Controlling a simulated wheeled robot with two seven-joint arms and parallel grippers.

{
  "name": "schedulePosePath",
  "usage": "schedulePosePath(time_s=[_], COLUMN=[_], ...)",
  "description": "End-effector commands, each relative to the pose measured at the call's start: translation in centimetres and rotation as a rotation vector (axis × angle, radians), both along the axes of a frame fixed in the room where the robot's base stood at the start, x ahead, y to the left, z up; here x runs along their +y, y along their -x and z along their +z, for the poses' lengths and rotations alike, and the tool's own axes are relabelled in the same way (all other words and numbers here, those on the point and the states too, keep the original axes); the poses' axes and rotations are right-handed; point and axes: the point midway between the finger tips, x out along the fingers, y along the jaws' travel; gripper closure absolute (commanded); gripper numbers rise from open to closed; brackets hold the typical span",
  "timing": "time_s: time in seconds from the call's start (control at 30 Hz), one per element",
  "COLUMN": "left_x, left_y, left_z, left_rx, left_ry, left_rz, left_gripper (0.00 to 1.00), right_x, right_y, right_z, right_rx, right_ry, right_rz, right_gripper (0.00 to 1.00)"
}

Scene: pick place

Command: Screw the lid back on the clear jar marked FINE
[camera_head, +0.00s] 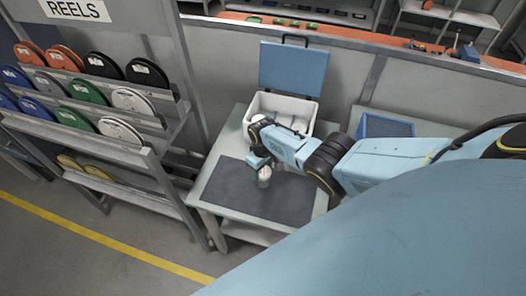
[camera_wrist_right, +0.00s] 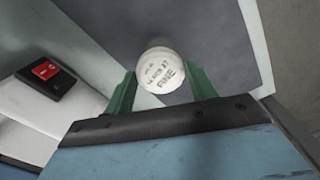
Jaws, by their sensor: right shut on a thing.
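A white round lid (camera_wrist_right: 160,70) with printed text including FINE sits between the green fingers of my right gripper (camera_wrist_right: 162,88) in the right wrist view. The fingers are shut on its sides. In the head view my right gripper (camera_head: 262,164) points down over the dark mat (camera_head: 290,200). A small pale jar (camera_head: 264,178) shows directly under the fingers and looks upright. The lid hides the jar in the wrist view, and I cannot tell whether the lid is seated on it. My left gripper is not in view.
The mat lies on a grey table (camera_head: 210,190). Behind it stands a white bin (camera_head: 254,104) with a raised blue lid (camera_head: 293,68). A blue tray (camera_head: 362,126) stands at the right. A rack of reels (camera_head: 130,152) is at the left. The mat's front is clear.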

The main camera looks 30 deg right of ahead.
Motion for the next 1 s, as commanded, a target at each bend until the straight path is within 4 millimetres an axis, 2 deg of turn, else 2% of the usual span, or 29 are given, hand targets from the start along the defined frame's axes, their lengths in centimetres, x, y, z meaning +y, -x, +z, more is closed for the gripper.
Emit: schedulePosePath(time_s=[0.13, 0.37, 0.4, 0.6, 0.77, 0.87, 1.0], left_x=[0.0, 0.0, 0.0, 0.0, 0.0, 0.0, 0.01], left_y=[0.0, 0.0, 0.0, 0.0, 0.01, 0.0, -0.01], left_z=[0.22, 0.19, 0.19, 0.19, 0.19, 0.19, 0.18], left_rx=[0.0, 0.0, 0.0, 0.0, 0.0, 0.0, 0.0], left_ry=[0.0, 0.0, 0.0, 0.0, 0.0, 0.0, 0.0], left_rz=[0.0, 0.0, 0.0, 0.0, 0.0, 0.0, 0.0], left_gripper=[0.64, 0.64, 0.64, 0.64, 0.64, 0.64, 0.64], right_x=[0.1, 0.06, 0.06, 0.05, 0.04, 0.04, 0.04], right_y=[-0.09, -0.1, -0.11, -0.07, -0.04, -0.02, -0.01], right_z=[0.12, 0.09, 0.09, 0.06, 0.04, 0.03, 0.02], right_rx=[-0.002, -0.002, -0.002, -0.001, -0.001, 0.0, 0.0], right_ry=[-0.001, 0.0, 0.0, 0.0, 0.0, 0.0, 0.0], right_rz=[-0.118, -0.132, -0.132, -0.13, -0.13, -0.129, -0.129], right_gripper=[0.59, 0.59, 0.42, 0.19, 0.19, 0.3, 0.3])
